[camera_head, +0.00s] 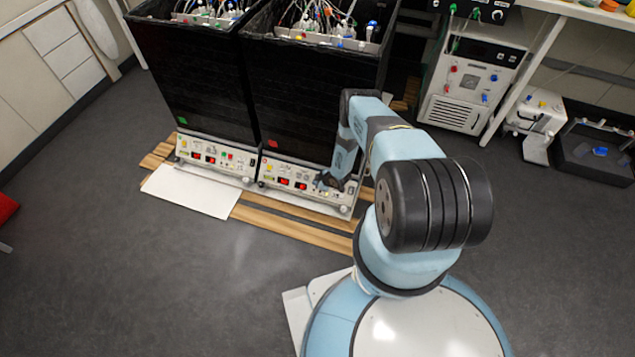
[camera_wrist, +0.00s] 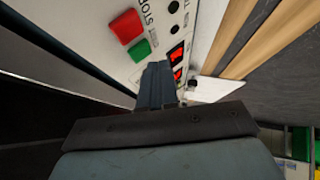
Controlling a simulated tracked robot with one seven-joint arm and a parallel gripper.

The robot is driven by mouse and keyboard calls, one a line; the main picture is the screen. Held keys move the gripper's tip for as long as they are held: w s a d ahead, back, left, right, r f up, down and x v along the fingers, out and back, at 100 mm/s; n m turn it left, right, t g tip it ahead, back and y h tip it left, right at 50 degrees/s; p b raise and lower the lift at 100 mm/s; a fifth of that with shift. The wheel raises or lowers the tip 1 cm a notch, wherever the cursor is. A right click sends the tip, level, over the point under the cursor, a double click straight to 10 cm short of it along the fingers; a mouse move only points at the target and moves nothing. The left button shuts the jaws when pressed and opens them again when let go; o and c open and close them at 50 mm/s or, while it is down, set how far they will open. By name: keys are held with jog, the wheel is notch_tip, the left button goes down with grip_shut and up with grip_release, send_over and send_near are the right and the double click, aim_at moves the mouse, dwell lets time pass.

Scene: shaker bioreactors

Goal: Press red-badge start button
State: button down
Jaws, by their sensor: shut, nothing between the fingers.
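The right bioreactor is a tall black box (camera_head: 305,105) with a red badge (camera_head: 272,143) low on its front. Its white control panel (camera_head: 275,172) has red displays. In the wrist view a red button (camera_wrist: 126,27) beside the word STOP and a green button (camera_wrist: 140,50) stand out on the white panel. My gripper (camera_head: 325,182) is at the right part of this panel. In the wrist view its closed fingers (camera_wrist: 158,68) end just beside the green button, toward the red displays (camera_wrist: 177,62). I cannot tell whether the tips touch the panel. The fingers and arm hide part of the panel.
The left bioreactor (camera_head: 195,75) has a green badge (camera_head: 183,120) and a similar panel. Both stand on wooden slats (camera_head: 290,230), with a white sheet (camera_head: 195,191) in front. A bench with instruments (camera_head: 470,95) is at the right. Dark floor in front is clear.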

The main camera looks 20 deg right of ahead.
jog(key=shift+w+f, duration=0.1)
jog(key=shift+w+d+f, duration=0.15)
jog(key=shift+w+d, duration=0.05)
